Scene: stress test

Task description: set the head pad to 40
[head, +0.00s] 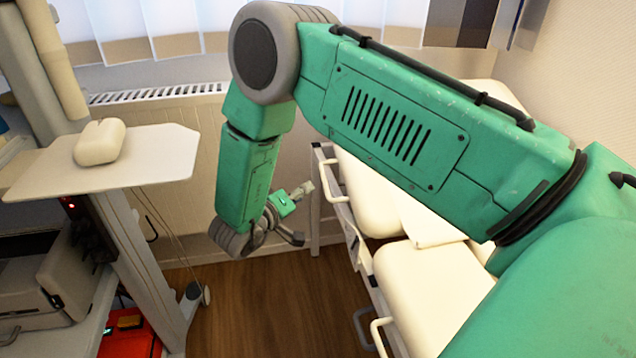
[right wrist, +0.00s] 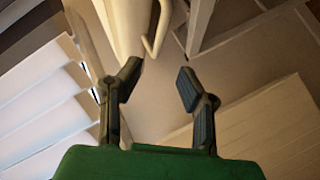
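A treatment couch with cream pads stands right of centre in the head view. Its far pad (head: 365,192) and nearer pad (head: 425,285) show partly; my right arm hides much of the couch. I cannot tell which pad is the head pad, and no angle scale is readable. A pale loop handle (head: 332,184) is at the couch's far end. My right gripper (head: 302,213) is left of that handle, low beside the couch. The right wrist view shows its fingers (right wrist: 160,70) apart and empty, with a cream part and thin curved bar (right wrist: 155,32) beyond them. My left gripper is out of view.
A trolley at the left has a pale shelf (head: 150,172) carrying a cream rounded device (head: 100,142). A red box (head: 128,335) is low on it. A radiator (head: 160,95) runs along the back wall. Wooden floor (head: 270,310) is clear between trolley and couch.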

